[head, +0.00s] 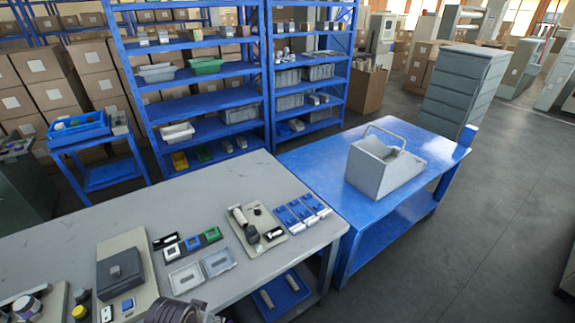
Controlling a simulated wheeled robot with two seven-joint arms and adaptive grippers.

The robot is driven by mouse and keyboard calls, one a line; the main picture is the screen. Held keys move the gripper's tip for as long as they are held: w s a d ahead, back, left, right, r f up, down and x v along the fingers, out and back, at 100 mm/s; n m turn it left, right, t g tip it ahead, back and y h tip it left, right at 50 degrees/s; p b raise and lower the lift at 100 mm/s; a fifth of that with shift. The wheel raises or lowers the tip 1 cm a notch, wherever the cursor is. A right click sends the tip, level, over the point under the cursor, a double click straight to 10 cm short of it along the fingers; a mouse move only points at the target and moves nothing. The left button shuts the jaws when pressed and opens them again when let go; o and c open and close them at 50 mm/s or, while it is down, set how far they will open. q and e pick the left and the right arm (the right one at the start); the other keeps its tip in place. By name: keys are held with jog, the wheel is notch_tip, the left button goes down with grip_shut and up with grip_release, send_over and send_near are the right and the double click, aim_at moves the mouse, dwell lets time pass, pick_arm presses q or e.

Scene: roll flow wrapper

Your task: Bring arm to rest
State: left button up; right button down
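Neither of my grippers can be made out in the head view. A dark, ribbed, rounded part (176,312) is cut off by the bottom edge, and I cannot tell whether it belongs to my arm. No fingertips show. The grey worktable (190,195) fills the lower left.
A blue table (310,170) at the right carries a grey sloped bin (385,165) with a handle. Blue shelves (205,105) with bins stand behind. A small blue stand (100,177) is at the left. The floor (480,240) at the right is clear.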

pick_arm(q)
jog(key=s+f+g, duration=0.1)
jog(key=s+f, duration=0.2)
jog(key=f, duration=1.3)
jog(key=s+f, duration=0.2)
jog(key=f, duration=1.3)
jog(key=s+a+f, duration=0.2)
jog(key=s+f, duration=0.6)
jog(key=s, duration=0.2)
jog(key=s+a+f+g, duration=0.1)
jog(key=s+a+f, duration=0.1)
jog(key=s+f, duration=0.7)
jog(key=shift+s+a+f, duration=0.15)
jog(key=shift+s+f, duration=0.15)
jog(key=shift+s, duration=0.75)
